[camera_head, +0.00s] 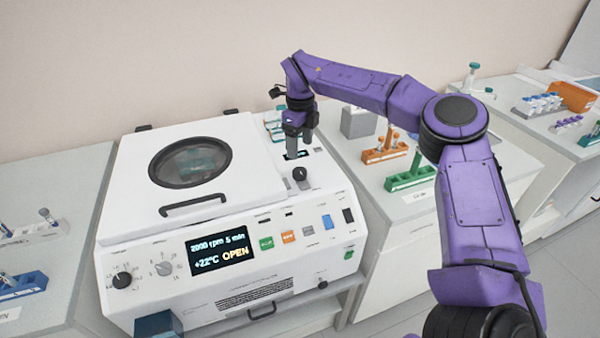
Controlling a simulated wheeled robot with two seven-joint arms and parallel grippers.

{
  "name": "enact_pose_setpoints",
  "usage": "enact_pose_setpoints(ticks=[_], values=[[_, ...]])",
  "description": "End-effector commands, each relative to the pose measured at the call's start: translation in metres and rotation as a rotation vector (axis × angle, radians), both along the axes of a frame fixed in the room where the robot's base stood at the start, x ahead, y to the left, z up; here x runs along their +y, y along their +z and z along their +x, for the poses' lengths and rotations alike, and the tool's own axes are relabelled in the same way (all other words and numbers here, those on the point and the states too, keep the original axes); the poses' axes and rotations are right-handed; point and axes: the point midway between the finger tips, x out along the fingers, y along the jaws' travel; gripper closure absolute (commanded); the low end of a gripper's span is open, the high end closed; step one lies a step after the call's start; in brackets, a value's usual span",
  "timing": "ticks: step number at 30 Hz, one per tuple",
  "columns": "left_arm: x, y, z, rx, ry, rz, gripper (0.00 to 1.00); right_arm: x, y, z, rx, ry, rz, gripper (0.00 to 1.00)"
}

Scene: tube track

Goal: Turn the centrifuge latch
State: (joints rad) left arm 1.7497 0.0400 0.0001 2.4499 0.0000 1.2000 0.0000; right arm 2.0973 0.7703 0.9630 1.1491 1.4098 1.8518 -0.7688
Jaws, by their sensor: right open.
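The white centrifuge (130,225) stands in the middle, its lid (240,140) down, with a round dark window and a black handle. Its display (218,250) reads "OPEN" in yellow. A small black knob (300,174), which looks like the latch, sits on the top right of the housing, beside the lid. My right gripper (296,152) points down just behind and above this knob. It is open, and nothing shows between its fingers. From this angle I cannot tell the exact gap to the knob. My left gripper is not in view.
An orange rack (372,157) and a green rack (398,186) with tubes stand on the bench to the right. A blue rack (22,288) stands on the left bench. A dark blue block (157,326) shows at the lower edge. My right arm spans the right side.

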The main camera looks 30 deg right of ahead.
Motion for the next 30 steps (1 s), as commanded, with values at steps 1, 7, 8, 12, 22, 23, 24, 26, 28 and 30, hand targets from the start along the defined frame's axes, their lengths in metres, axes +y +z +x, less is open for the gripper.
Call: enact_pose_setpoints(ticks=[1, 7, 8, 12, 22, 23, 24, 26, 28, 30], values=[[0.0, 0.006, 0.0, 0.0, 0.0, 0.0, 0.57, 0.0, -0.008, -0.001, 0.006, 0.001, 0.002, 0.29], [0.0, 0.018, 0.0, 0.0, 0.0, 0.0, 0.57, 0.0, -0.053, -0.001, 0.006, 0.0, 0.002, 0.29], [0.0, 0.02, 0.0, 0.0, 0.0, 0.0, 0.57, 0.0, -0.059, -0.001, 0.005, 0.0, 0.001, 0.29], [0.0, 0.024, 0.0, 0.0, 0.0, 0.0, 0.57, 0.0, -0.079, -0.001, 0.004, 0.0, 0.001, 0.29], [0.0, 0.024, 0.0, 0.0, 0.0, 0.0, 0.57, 0.0, -0.088, 0.0, 0.001, -0.001, 0.0, 0.29], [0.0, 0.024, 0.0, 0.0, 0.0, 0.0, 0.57, 0.0, -0.088, -0.001, 0.001, -0.001, 0.0, 0.35], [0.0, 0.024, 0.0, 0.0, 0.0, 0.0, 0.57, 0.0, -0.088, -0.001, 0.001, -0.001, 0.0, 0.48], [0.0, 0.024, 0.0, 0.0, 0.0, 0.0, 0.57, 0.0, -0.088, -0.001, 0.001, -0.001, 0.0, 0.68], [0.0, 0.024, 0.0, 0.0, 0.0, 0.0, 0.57, 0.0, -0.088, -0.001, 0.001, -0.001, 0.0, 0.85], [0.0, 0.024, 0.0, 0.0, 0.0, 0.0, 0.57, 0.0, -0.088, 0.0, 0.001, -0.001, 0.0, 0.85]])
